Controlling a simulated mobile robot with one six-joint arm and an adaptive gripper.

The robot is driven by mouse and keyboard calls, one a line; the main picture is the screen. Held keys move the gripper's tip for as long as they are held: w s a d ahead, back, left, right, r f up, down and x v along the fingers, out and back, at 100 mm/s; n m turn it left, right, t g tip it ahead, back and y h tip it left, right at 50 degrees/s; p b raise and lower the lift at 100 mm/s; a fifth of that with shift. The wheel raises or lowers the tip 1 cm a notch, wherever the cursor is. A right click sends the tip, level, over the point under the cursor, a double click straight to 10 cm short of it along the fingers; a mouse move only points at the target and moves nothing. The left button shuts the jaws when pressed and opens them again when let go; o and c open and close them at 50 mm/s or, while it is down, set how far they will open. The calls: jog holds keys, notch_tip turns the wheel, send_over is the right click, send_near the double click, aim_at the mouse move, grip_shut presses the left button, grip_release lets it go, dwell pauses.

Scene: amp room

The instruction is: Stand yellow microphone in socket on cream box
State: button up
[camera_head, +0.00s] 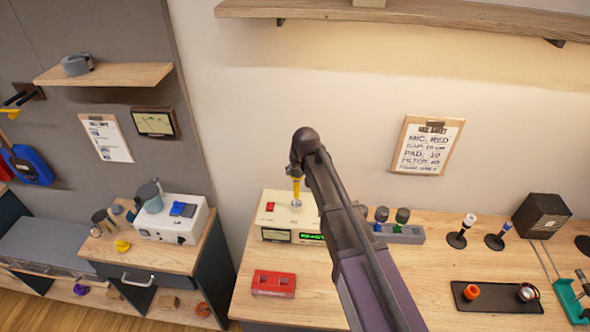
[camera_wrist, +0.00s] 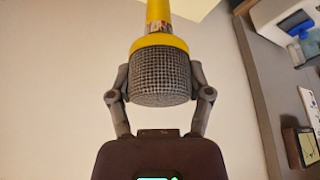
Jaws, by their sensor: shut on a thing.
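The yellow microphone (camera_wrist: 160,42) is between the fingers of my gripper (camera_wrist: 160,97) in the wrist view, its grey mesh head nearest the palm and its yellow body pointing away. My gripper is shut on it. In the head view the yellow microphone (camera_head: 296,187) hangs roughly upright below my gripper (camera_head: 297,170), over the cream box (camera_head: 275,212). A small silver round part (camera_head: 296,203) shows at its lower end, on or just above the box top. I cannot tell whether the microphone touches the socket; my arm hides the box's right part.
A red box (camera_head: 273,284) lies in front of the cream box. A grey rack (camera_head: 402,235) with microphones stands to the right, then two stands (camera_head: 457,240), a black tray (camera_head: 490,298) and a dark speaker (camera_head: 541,215). A shelf (camera_head: 430,15) hangs above.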

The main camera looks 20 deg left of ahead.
aim_at(296, 182)
jog(key=shift+f+b, duration=2.95)
jog(key=shift+f, duration=0.15)
jog(key=shift+a, duration=0.1)
jog(key=o, duration=1.3)
jog(key=shift+o, duration=0.2)
jog(key=shift+r, duration=0.1)
